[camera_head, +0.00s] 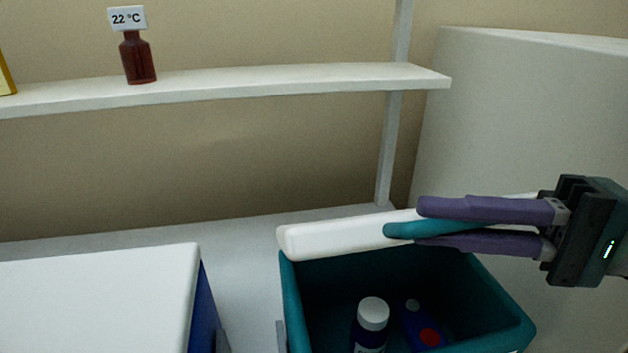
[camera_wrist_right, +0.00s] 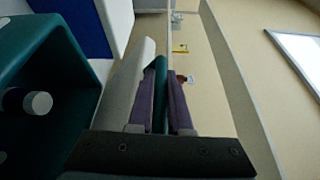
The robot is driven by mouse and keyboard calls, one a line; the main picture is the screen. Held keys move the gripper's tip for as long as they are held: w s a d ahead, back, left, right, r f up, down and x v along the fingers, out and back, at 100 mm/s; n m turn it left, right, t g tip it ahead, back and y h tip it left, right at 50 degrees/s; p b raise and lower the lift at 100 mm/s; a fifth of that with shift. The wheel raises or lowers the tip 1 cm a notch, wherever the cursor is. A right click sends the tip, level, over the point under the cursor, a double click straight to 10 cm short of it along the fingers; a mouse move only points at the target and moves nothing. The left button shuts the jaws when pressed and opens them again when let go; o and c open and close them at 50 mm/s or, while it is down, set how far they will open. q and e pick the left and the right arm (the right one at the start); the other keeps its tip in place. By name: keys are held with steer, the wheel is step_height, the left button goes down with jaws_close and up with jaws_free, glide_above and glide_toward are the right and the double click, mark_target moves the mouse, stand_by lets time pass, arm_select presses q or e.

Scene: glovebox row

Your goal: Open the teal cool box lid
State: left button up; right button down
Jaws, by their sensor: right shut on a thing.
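The teal cool box (camera_head: 291,308) is at the lower right of the head view, with its inside in plain sight. Its white lid (camera_head: 335,237) is raised, seen nearly edge-on above the box's far rim. My right gripper (camera_head: 420,225) has its purple fingers shut on the teal handle (camera_head: 398,230) of the lid. In the right wrist view, the handle (camera_wrist_right: 160,90) lies between the two fingers, with the white lid (camera_wrist_right: 122,88) beside them and the open box (camera_wrist_right: 60,65) to the left. My left gripper is in neither view.
A white-capped bottle (camera_head: 373,314) and a blue item with a red dot (camera_head: 423,330) are inside the box. A blue box with a white lid (camera_head: 100,295) stands to the left. Behind is a shelf (camera_head: 270,83) with a brown bottle (camera_head: 138,60) and a "22 °C" tag.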

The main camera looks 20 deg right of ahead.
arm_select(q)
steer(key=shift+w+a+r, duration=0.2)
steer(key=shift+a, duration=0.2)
arm_select(e)
steer(key=shift+w+d+r, duration=0.1)
steer(key=shift+w+r, duration=0.1)
steer(key=shift+w, duration=0.05)
steer(key=c, duration=1.1)
jaws_free()
arm_select(q)
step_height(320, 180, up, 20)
steer(key=p, duration=2)
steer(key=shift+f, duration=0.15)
arm_select(e)
step_height(320, 180, up, 20)
steer(key=shift+c, duration=0.5)
